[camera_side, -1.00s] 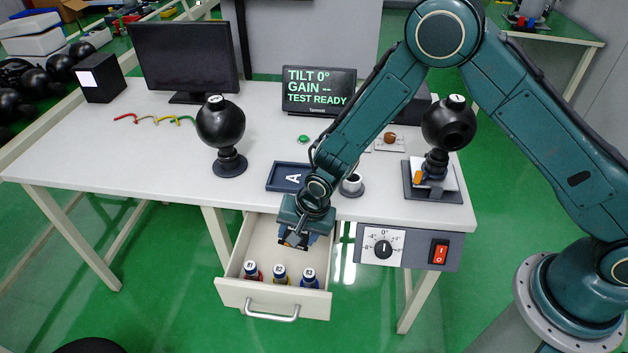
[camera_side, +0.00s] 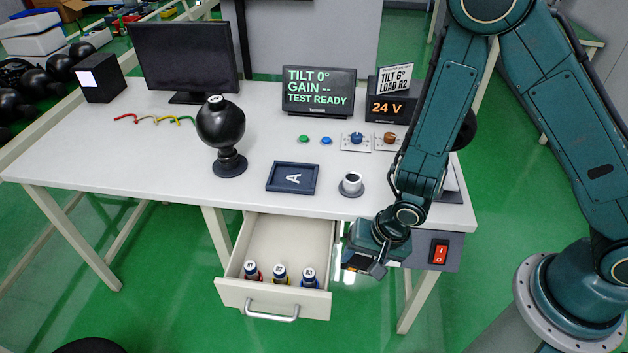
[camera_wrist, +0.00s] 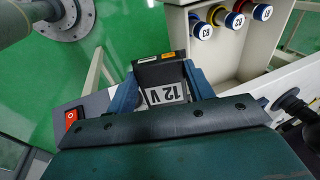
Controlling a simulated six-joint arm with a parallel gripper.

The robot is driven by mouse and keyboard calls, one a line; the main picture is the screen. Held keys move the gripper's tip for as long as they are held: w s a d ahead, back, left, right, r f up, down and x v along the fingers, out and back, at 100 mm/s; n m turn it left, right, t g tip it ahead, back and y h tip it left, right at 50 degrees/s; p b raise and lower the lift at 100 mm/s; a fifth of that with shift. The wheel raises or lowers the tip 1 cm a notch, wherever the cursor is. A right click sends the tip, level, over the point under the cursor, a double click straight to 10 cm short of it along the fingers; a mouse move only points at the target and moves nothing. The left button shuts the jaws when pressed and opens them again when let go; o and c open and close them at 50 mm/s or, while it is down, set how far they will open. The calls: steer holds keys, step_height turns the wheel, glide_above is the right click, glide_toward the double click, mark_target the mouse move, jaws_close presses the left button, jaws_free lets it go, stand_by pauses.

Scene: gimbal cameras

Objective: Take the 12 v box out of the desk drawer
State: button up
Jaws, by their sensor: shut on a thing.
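My gripper (camera_side: 366,262) is shut on the 12 V box (camera_wrist: 163,88), a dark block with a white "12 V" label, seen between the blue fingers in the wrist view. In the side view the box is mostly hidden by my gripper. My gripper holds it to the right of the open desk drawer (camera_side: 255,297), in front of the control panel under the desk edge. The drawer is pulled out and holds several small bottles (camera_side: 280,273) along its front; the rest of its floor is bare.
The control panel with a red switch (camera_side: 439,251) hangs under the desk front.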

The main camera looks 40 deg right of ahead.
steer(key=shift+s+d, duration=0.25)
steer(key=shift+s, duration=0.25)
steer(key=shift+s+d+r+g+h, duration=0.3)
steer(key=shift+s+g, duration=0.2)
steer(key=shift+s, duration=0.2)
steer(key=shift+s+d+r+g+h, duration=0.15)
steer(key=shift+s+d+r+g, duration=0.3)
steer(key=shift+s, duration=0.3)
steer(key=shift+s+d+r+g+h, duration=0.3)
steer(key=shift+s+g, duration=0.25)
steer(key=shift+s, duration=0.15)
steer(key=shift+r, duration=0.1)
